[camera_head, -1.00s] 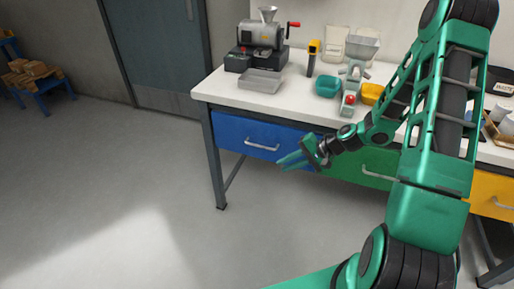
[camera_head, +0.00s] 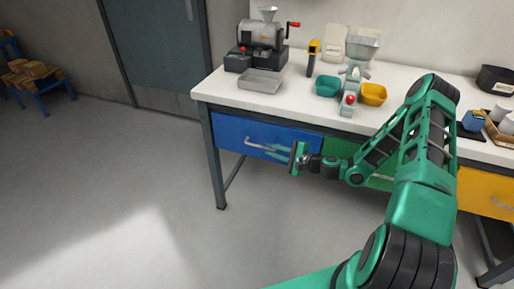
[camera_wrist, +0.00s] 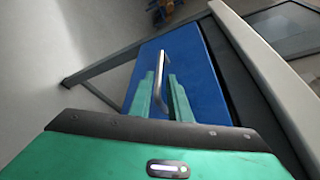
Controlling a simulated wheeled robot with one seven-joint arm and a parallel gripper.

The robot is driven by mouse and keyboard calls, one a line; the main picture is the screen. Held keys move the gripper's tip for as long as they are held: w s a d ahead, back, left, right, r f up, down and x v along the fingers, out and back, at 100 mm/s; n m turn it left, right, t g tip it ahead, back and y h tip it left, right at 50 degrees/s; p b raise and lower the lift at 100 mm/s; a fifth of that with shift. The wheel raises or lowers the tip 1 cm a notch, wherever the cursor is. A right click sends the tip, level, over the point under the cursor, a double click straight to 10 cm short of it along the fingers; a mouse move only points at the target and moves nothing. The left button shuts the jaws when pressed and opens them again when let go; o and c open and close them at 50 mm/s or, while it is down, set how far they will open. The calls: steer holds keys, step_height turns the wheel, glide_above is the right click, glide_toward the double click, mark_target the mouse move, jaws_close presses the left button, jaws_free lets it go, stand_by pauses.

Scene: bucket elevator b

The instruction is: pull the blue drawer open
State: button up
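The blue drawer (camera_head: 232,131) is at the left end of the bench, and its front looks flush with the bench frame. Its grey bar handle (camera_head: 252,143) is on the front; the right end is partly hidden by my gripper. My gripper (camera_head: 273,151) is in front of the drawer at the handle's right part. In the wrist view, the blue drawer (camera_wrist: 205,75) fills the middle. The handle (camera_wrist: 160,73) runs between the two green fingers of my gripper (camera_wrist: 160,95), which are apart, one on each side. I cannot see firm contact.
The bench top (camera_head: 310,103) holds a grinder (camera_head: 262,45), a grey tray (camera_head: 261,81), a teal bin (camera_head: 327,86) and a yellow bin (camera_head: 373,94). A green drawer (camera_head: 340,147) and a yellow drawer (camera_head: 485,192) are to the right. The floor before the blue drawer is clear.

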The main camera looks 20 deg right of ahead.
mark_target(262, 147)
steer(key=x, duration=0.7)
steer(key=shift+w+a+f, duration=0.1)
steer(key=shift+w+a, duration=0.15)
steer(key=shift+w, duration=0.05)
jaws_close()
steer(key=shift+a, duration=0.1)
